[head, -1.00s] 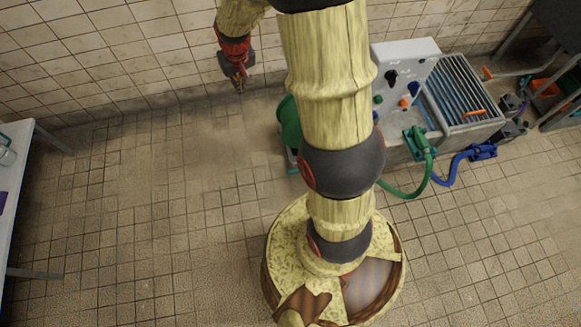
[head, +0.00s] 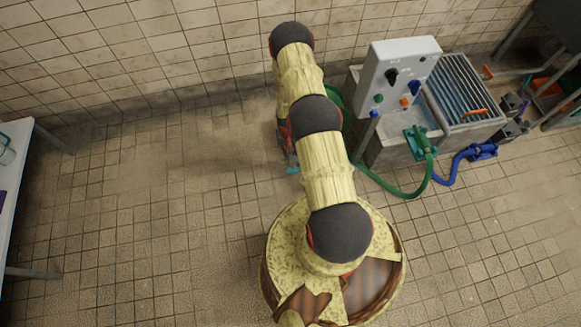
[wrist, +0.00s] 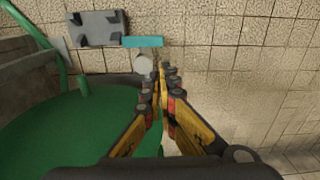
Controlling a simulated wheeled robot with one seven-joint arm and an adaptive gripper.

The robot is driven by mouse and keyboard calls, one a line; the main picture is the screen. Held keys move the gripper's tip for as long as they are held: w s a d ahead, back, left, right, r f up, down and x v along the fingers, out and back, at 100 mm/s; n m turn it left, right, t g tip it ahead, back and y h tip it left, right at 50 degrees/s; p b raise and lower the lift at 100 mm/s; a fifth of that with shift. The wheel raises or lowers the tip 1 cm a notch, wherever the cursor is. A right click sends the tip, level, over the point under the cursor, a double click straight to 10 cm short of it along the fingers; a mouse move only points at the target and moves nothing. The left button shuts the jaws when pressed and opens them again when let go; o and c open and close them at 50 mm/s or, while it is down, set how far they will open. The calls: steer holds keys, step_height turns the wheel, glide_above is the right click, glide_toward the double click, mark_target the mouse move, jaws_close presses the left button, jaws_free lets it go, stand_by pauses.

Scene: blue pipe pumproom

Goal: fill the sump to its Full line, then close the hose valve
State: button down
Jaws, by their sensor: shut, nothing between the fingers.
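My gripper (wrist: 165,75) is shut and empty in the wrist view, with its fingertips beside a large green round surface (wrist: 75,125). In the head view my arm hides most of the gripper. A concrete basin with a metal grating (head: 462,88), which may be the sump, stands against the wall at right. No Full line or water level can be made out. A green hose (head: 405,193) runs to a teal fitting (head: 417,143) on the basin's front. A blue hose (head: 447,178) ends at a blue fitting (head: 482,151). I cannot tell which holds the hose valve, or its setting.
A grey control panel (head: 405,62) with several coloured knobs stands beside the basin. The wrist view shows a grey bracket (wrist: 98,27), a teal bar (wrist: 142,41) and a pale cylinder (wrist: 143,62). A white table (head: 12,175) is at far left. The left floor is clear.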

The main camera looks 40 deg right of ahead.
glide_toward(290, 172)
step_height(290, 172, down, 7)
steer(key=b, duration=0.5)
steer(key=shift+w+d+b, duration=0.1)
steer(key=shift+d+b, duration=0.05)
steer(key=shift+b, duration=0.2)
steer(key=shift+r+p, duration=0.15)
steer(key=shift+p, duration=0.4)
